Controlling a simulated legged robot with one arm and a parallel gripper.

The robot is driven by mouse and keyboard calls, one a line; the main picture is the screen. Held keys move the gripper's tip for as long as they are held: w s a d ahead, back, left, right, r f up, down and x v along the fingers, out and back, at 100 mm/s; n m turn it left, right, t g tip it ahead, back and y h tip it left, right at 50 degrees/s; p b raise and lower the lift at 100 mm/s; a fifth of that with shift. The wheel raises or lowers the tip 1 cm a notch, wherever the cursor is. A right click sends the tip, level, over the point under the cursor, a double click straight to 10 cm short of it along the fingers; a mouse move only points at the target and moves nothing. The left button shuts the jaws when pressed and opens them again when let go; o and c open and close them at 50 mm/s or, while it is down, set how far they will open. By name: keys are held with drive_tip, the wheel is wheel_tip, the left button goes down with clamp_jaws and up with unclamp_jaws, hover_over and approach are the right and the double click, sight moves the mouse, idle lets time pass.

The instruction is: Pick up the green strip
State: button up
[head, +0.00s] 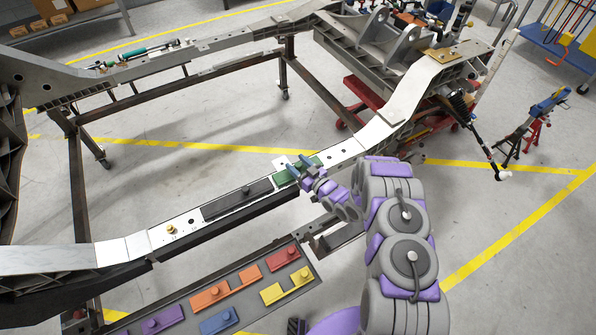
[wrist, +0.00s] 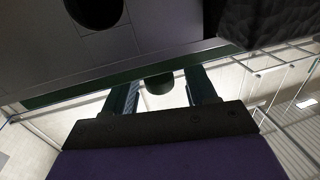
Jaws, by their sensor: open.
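The green strip (head: 285,177) lies on the pale upper face of the chassis rail, partly covered by my gripper in the head view. My gripper (head: 300,168) is at the strip, with its fingers over it. In the wrist view, the green strip (wrist: 70,92) runs along the rail edge. Its dark round knob (wrist: 159,85) sits between the two spread fingers of my gripper (wrist: 163,79). I see gaps between the knob and both fingers. The jaws are open and hold nothing.
A dark grey strip (head: 237,199) with a knob lies on the rail, left of the green one. A grey tray (head: 262,264) in front holds several coloured knobbed pieces. The chassis rail (head: 345,149) continues right and upward. A blue-and-red stand (head: 533,122) is on the floor at right.

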clamp_jaws()
idle(0.4)
drive_tip(key=shift+r, duration=0.1)
